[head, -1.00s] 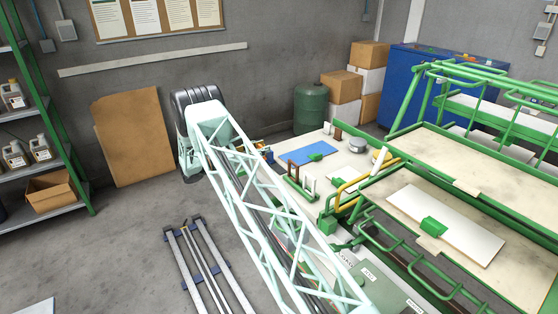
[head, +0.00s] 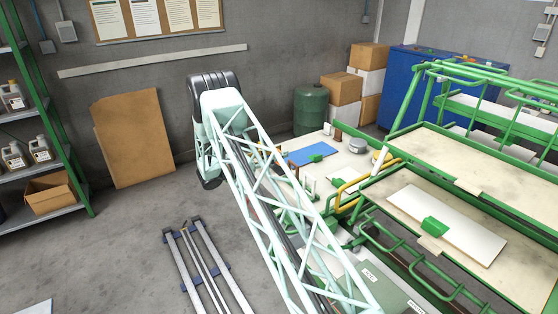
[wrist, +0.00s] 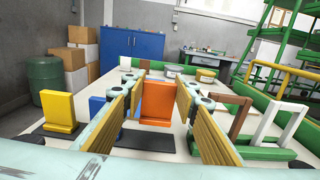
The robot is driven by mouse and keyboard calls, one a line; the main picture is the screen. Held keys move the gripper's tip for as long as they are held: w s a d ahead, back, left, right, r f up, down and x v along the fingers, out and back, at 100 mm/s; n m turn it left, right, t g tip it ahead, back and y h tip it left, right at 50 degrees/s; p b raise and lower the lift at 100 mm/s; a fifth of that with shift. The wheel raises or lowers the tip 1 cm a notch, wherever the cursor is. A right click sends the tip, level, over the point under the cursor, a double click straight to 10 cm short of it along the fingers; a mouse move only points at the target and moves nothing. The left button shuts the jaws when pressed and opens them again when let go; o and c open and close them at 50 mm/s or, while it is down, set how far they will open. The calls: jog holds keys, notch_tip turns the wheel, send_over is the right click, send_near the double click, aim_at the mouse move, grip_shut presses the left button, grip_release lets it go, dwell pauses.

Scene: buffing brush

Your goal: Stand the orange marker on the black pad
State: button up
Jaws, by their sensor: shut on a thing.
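In the wrist view my gripper (wrist: 158,103) is shut on the orange marker (wrist: 158,100), an upright orange block with a wider foot, seen between the two ribbed yellow-brown fingers. A dark flat patch on the white table, apparently the black pad (wrist: 133,139), lies below and slightly left of the marker. Part of the pad is hidden by the left finger and my wrist. The marker appears above the table, but its exact height over the pad cannot be told. In the head view my own arm hides the gripper, marker and pad.
A yellow block (wrist: 59,110) stands left of the gripper, with a blue block (wrist: 97,106) beside it. A brown frame (wrist: 237,112) and a white frame (wrist: 285,120) stand at the right. In the head view a blue sheet (head: 312,153) lies on the white table.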

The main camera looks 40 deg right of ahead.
jog(key=shift+f+b, duration=0.45)
jog(key=shift+f, duration=1.3)
jog(key=shift+f, duration=0.15)
jog(key=o, duration=0.3)
jog(key=shift+o, duration=1)
jog(key=shift+a, duration=0.1)
jog(key=w+a+p, duration=0.1)
jog(key=a, duration=1)
jog(key=shift+w+a, duration=0.2)
jog(key=shift+a, duration=0.15)
jog(key=shift+r, duration=0.25)
